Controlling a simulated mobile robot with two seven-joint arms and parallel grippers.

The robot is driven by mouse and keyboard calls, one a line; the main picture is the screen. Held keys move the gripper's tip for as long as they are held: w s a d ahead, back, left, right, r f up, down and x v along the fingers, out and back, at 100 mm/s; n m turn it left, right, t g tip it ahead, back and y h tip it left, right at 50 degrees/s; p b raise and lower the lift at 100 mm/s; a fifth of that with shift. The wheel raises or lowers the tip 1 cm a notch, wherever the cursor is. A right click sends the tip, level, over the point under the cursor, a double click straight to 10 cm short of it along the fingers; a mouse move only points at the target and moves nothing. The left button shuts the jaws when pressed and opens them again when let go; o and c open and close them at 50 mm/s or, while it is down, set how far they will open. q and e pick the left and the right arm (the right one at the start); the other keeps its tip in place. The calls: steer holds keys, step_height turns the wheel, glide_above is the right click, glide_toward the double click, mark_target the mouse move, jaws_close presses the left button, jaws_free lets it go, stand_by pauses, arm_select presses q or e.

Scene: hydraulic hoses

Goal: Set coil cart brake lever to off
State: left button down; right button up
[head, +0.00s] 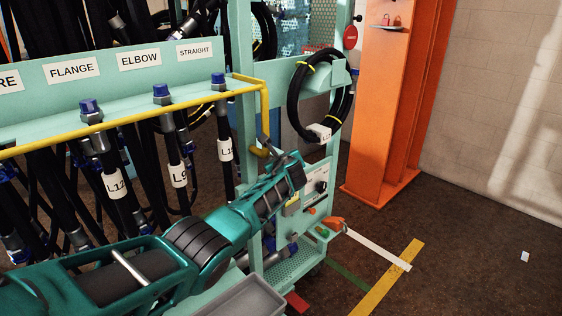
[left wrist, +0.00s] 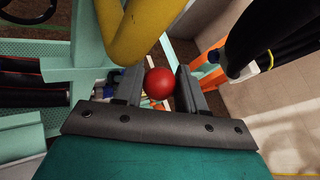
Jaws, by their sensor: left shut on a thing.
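The coil cart (head: 190,93) is a pale green frame with a yellow rail (head: 130,118) along its front. My left gripper (head: 296,170) is at the cart's right end post, in front of a small panel with a black dial (head: 320,186). In the left wrist view, a round red knob (left wrist: 159,83) sits between the two fingers of my left gripper (left wrist: 158,92), which is shut on it. It looks like the brake lever's knob; its shaft is hidden. The head view does not show the knob, so I cannot tell the lever's position. My right gripper is not in view.
The yellow rail (left wrist: 140,28) passes close above my left fingers. A coiled black hose (head: 320,97) hangs just above my gripper. Labelled hoses (head: 113,185) hang along the cart. An orange column (head: 383,110) stands behind right; the floor at right is mostly clear.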

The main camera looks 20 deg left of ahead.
arm_select(q)
steer(key=shift+w+a+r, duration=0.15)
steer(key=shift+a+r, duration=0.15)
steer(key=shift+r, duration=0.1)
steer(key=c, duration=1)
jaws_free()
steer(key=shift+w+f, duration=0.15)
steer(key=shift+f, duration=0.05)
steer(key=shift+o, duration=0.9)
steer(key=shift+w+a+f, duration=0.1)
steer(key=shift+a+f, duration=0.05)
steer(key=shift+f, duration=0.1)
steer(key=shift+o, duration=0.4)
steer(key=shift+d, duration=0.2)
steer(key=shift+s, duration=0.25)
steer(key=p+v, duration=0.2)
steer(key=v, duration=1)
steer(key=shift+s+d+r, duration=0.15)
steer(key=shift+s+r, duration=0.05)
steer(key=shift+s, duration=0.1)
